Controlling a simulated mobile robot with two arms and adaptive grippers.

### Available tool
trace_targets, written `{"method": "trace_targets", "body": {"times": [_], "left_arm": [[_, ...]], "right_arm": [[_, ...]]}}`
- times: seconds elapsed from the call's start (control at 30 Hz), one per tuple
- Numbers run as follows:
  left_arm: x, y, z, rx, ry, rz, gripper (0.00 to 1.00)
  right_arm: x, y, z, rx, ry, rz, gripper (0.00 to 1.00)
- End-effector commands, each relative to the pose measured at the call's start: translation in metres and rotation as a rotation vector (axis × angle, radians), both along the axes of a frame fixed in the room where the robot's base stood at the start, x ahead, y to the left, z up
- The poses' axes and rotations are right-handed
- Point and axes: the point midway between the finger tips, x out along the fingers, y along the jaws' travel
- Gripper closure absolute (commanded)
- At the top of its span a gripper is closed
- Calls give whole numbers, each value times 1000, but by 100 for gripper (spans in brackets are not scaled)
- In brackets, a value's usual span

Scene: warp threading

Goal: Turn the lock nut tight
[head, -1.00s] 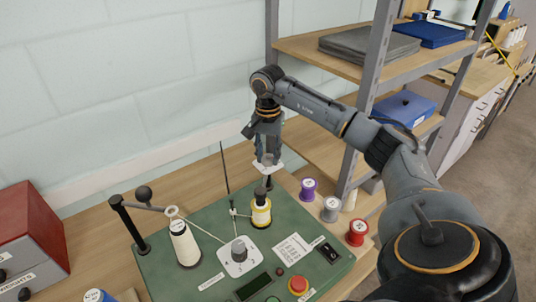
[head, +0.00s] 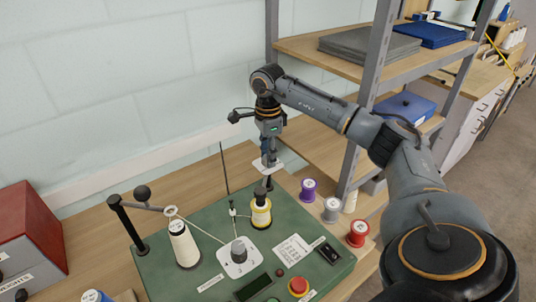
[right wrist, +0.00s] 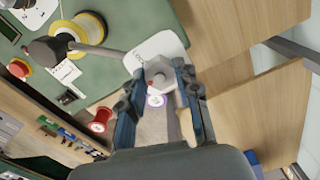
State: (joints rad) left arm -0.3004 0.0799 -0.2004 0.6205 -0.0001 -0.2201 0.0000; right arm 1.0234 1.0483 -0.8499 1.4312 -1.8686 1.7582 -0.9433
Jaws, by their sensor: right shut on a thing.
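The lock nut (right wrist: 161,73) is a grey hexagonal nut above a white plate (right wrist: 156,48) that is partly lettered "LOCK". In the right wrist view it lies between the fingertips of my right gripper (right wrist: 159,82), which is shut on it. In the head view my right gripper (head: 268,158) points straight down over the white plate (head: 266,169), at the back right corner of the green machine (head: 200,232). There the fingers mostly hide the nut. My left gripper is not in view.
A yellow spool (head: 261,213) stands just in front of the nut, and a white cone (head: 184,244) to its left. Purple (head: 309,189), grey (head: 331,209) and red (head: 358,233) spools stand to the right. A shelf post (head: 364,100) rises close by my right arm.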

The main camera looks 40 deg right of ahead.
Motion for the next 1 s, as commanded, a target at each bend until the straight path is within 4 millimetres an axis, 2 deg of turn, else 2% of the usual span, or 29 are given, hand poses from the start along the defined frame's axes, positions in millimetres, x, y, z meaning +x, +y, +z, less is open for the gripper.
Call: {"method": "trace_targets", "body": {"times": [0.7, 1.0], "left_arm": [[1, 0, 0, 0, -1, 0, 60], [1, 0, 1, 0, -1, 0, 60]], "right_arm": [[0, 0, 0, 0, 1, -675, 99], [0, 0, 0, -1, 1, -905, 99]]}}
